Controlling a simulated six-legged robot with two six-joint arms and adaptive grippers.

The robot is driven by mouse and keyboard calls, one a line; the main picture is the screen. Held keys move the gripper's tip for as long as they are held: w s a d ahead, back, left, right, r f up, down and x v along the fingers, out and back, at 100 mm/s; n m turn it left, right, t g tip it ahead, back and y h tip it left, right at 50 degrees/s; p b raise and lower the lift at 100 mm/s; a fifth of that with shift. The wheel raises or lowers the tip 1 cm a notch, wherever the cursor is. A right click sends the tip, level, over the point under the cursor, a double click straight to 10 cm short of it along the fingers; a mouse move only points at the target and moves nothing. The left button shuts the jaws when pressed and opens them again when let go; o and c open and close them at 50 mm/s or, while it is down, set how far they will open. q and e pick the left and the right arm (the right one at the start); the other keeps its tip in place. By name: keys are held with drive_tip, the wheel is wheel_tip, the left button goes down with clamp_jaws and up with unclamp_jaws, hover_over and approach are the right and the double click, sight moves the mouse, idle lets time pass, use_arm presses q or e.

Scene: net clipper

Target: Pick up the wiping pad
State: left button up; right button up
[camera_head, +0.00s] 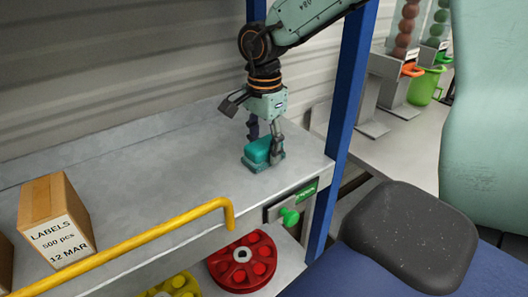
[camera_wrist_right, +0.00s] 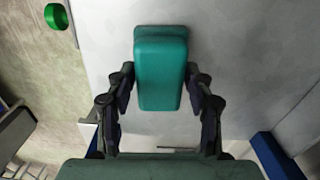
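The wiping pad is a teal block with a rounded top (camera_head: 260,150), lying on the grey metal shelf (camera_head: 150,165) near its right end. It also shows in the right wrist view (camera_wrist_right: 161,68), between the fingers. My right gripper (camera_head: 264,143) is low over the pad, with one finger on each side of it. In the right wrist view the right gripper (camera_wrist_right: 160,85) is open, and narrow gaps show beside the pad near the fingers. Contact at the very tips is unclear. My left gripper is out of view.
A cardboard labels box (camera_head: 57,220) stands at the shelf's left. A yellow rail (camera_head: 150,243) runs along the front edge. A blue post (camera_head: 349,90) rises at the right end. A red wheel-like part (camera_head: 242,262) sits below. The shelf's middle is clear.

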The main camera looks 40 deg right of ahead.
sight(263, 143)
drive_tip(key=shift+s, duration=0.1)
drive_tip(key=c, duration=0.3)
drive_tip(key=shift+a+r, duration=0.1)
drive_tip(key=shift+a, duration=0.1)
drive_tip(key=shift+c, duration=1.4)
drive_tip(key=shift+d+r, duration=0.1)
drive_tip(key=shift+d, duration=0.05)
wheel_tip(263, 143, up, 8)
drive_tip(key=shift+r+p, duration=0.25)
drive_tip(key=shift+p, duration=0.35)
drive_tip(key=shift+r, duration=0.6)
drive_tip(key=o, duration=0.6)
drive_tip(key=c, duration=0.5)
drive_tip(key=shift+o, duration=0.2)
